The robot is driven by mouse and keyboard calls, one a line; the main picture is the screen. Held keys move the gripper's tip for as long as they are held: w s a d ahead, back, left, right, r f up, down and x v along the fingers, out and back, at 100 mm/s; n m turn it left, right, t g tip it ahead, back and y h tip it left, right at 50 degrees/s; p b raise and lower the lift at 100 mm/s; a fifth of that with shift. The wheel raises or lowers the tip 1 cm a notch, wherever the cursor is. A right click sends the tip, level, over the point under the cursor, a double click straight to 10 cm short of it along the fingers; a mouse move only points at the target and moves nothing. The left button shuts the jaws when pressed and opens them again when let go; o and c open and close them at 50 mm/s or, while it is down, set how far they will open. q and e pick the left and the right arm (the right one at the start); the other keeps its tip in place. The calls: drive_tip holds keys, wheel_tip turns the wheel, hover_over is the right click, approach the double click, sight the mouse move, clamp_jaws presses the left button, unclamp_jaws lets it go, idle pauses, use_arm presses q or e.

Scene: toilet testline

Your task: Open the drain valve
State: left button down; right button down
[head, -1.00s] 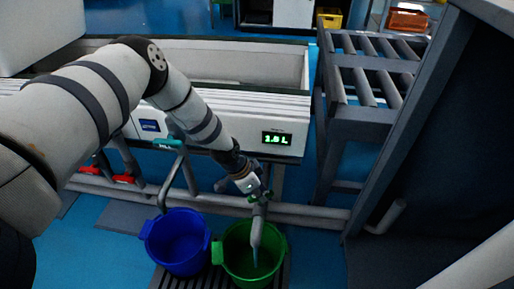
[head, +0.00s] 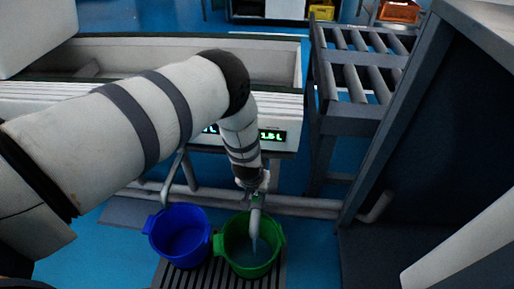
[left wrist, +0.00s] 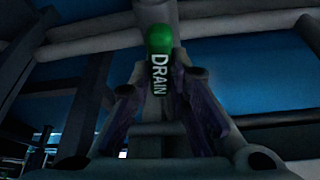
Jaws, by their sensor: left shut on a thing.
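The drain valve handle (left wrist: 159,62) is green with the word DRAIN on it, between the fingers in the left wrist view. My left gripper (head: 257,193) is shut on this handle at the top of the grey drain pipe (head: 256,221); it also shows in the left wrist view (left wrist: 160,95). The pipe bends down into the green bucket (head: 236,262). A pale bluish streak shows at the pipe's lower end; I cannot tell whether it is water. The gripper hides most of the handle in the head view. My right gripper is out of view.
A blue bucket (head: 180,240) stands left of the green one, beneath another pipe. The white trough (head: 284,107) behind has green-lit displays (head: 272,135), one partly covered by my arm. A roller rack (head: 352,121) and dark cabinet (head: 430,150) stand at right.

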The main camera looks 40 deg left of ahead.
use_arm(q)
drive_tip(key=shift+n+y, duration=0.3)
drive_tip(key=shift+n, duration=0.8)
drive_tip(key=shift+g, duration=0.3)
drive_tip(key=c, duration=1.5)
unclamp_jaws()
drive_tip(key=v, duration=1.2)
drive_tip(key=shift+s, duration=0.1)
drive_tip(key=shift+f, duration=0.15)
